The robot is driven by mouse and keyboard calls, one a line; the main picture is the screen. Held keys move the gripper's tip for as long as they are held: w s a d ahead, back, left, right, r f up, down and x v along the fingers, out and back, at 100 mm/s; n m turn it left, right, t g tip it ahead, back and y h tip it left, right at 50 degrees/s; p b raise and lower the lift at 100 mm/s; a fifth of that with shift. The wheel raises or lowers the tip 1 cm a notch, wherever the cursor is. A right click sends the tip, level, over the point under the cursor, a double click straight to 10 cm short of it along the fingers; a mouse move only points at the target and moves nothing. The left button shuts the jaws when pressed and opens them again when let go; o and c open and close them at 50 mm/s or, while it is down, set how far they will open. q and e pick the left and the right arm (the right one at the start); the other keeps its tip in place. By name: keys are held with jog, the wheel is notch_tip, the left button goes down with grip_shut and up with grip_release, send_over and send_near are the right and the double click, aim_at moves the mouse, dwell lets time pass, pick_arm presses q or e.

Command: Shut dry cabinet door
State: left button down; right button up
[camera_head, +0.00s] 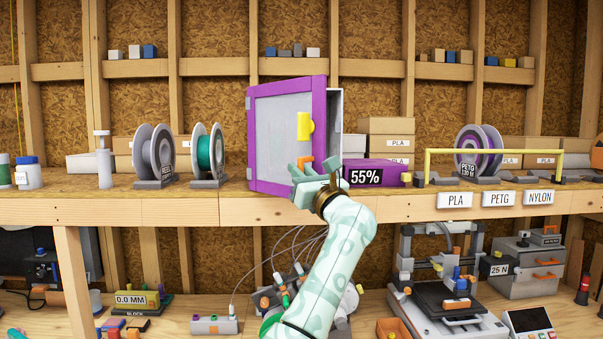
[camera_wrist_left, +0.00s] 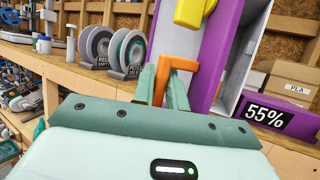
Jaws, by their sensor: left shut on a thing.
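The dry cabinet (camera_head: 337,120) stands on the wooden shelf, with its purple-framed door (camera_head: 277,130) swung open toward me and to the left. The door has a yellow block (camera_head: 305,125) and, below it, an orange handle (camera_head: 306,162). My left gripper (camera_head: 314,172) is at the handle. In the left wrist view its fingers are shut on the orange handle (camera_wrist_left: 181,64), with the yellow block (camera_wrist_left: 194,10) above. The cabinet's grey interior shows at the right of the door. My right gripper is not in view.
A purple base with a 55% display (camera_head: 365,176) sits right of the gripper. Filament spools (camera_head: 208,152) stand on the shelf to the left. A yellow bar (camera_head: 490,151) spans the shelf at right. A printer (camera_head: 445,290) stands on the lower bench.

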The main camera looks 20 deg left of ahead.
pick_arm(q)
jog(key=c, duration=1.5)
grip_release()
jog(key=shift+o, duration=0.2)
jog(key=shift+a, duration=0.1)
jog(key=b+v, duration=0.5)
jog(key=v, duration=1.1)
jog(key=shift+f, duration=0.1)
